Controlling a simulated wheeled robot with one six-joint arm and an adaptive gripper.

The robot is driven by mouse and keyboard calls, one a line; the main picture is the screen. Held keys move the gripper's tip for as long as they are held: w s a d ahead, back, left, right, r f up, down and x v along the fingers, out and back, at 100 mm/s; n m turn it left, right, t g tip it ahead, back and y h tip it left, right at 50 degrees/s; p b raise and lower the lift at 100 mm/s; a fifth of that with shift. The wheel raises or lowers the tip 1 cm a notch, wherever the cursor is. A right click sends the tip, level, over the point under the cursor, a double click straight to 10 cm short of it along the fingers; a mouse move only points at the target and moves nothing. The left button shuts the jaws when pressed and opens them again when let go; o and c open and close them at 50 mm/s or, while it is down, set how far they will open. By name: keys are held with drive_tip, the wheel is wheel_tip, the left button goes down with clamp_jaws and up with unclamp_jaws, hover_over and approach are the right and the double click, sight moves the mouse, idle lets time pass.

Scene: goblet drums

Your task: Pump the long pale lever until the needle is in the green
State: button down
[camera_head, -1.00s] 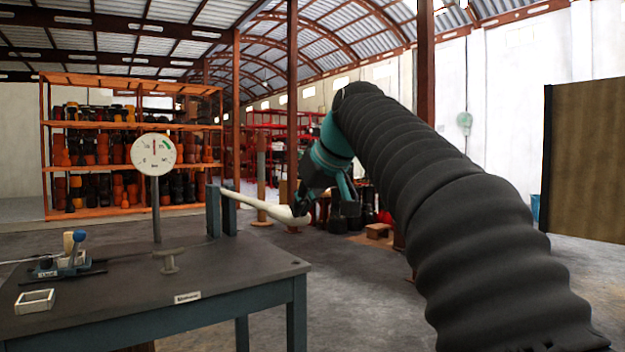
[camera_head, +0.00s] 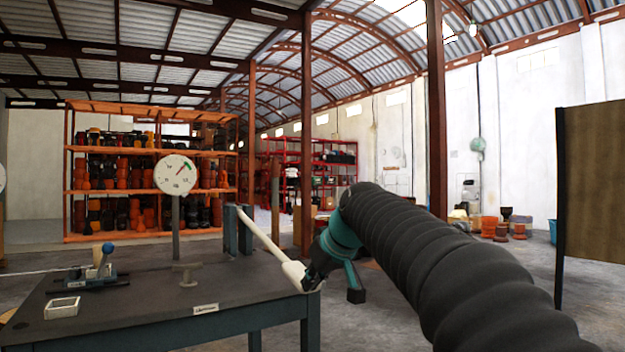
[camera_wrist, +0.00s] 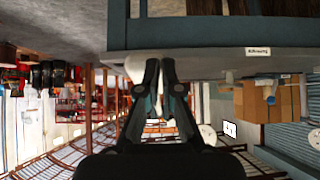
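The long pale lever (camera_head: 268,240) slopes down and to the right from its dark upright bracket (camera_head: 231,231) at the bench's far right corner. My gripper (camera_head: 306,283) is at the lever's thick free end and hides its tip. In the wrist view my gripper's fingers (camera_wrist: 160,64) are close together, with the pale lever (camera_wrist: 134,66) just beyond and to the left of their tips. They seem to touch it rather than enclose it. The round white gauge (camera_head: 175,175) stands on a post; its needle points to the upper right, at or near the green mark.
Orange shelves (camera_head: 150,152) with drums stand behind. A brown panel (camera_head: 592,200) is at the right. Floor between is open.

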drive_tip(key=p+v, duration=0.4)
drive_tip(key=v, duration=0.9)
drive_tip(key=s+d+f+m+g+h+p, duration=0.1)
drive_tip(key=s+d+f+m, duration=0.15)
drive_tip(key=f, duration=0.45)
drive_tip(key=s+d+f+m+g+h, duration=0.15)
drive_tip(key=s+f, duration=0.25)
drive_tip(key=f, duration=0.4)
drive_tip(key=s+f+p, duration=0.2)
drive_tip(key=s+f, duration=0.3)
drive_tip(key=s, duration=0.5)
drive_tip(key=s+d+f+m+h+p, duration=0.1)
drive_tip(key=s+f+p, duration=0.2)
drive_tip(key=s, duration=0.6)
drive_tip(key=shift+s+d+f, duration=0.2)
drive_tip(key=shift+s+f, duration=0.2)
drive_tip(key=shift+f, duration=0.5)
drive_tip(key=shift+h, duration=0.25)
